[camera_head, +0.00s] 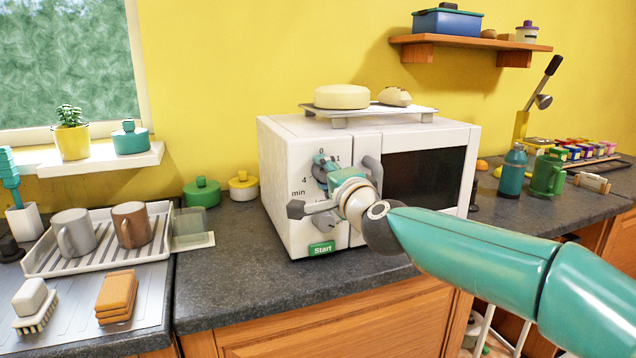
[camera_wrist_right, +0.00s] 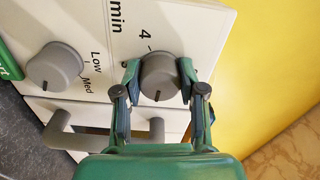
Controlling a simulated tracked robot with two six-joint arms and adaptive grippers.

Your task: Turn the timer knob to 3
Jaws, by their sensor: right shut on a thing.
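The timer knob (camera_wrist_right: 160,75) is a grey round knob on the white microwave's front panel. My right gripper (camera_wrist_right: 159,78) is shut on it, with a finger on each side. A dark mark on the knob points down in the wrist view, away from the printed 4. In the head view the right gripper (camera_head: 328,174) covers much of the knob (camera_head: 319,171) and its scale; 0, 1 and 4 show, while 3 is hidden. The microwave (camera_head: 284,180) stands on the dark counter. My left gripper is not in view.
A second grey knob (camera_wrist_right: 55,67), marked Low and Med, sits beside the timer knob. The grey door handle (camera_wrist_right: 60,132) is close to my right gripper. A green Start button (camera_head: 321,249) is below. A tray (camera_head: 425,108) with round foods rests on top.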

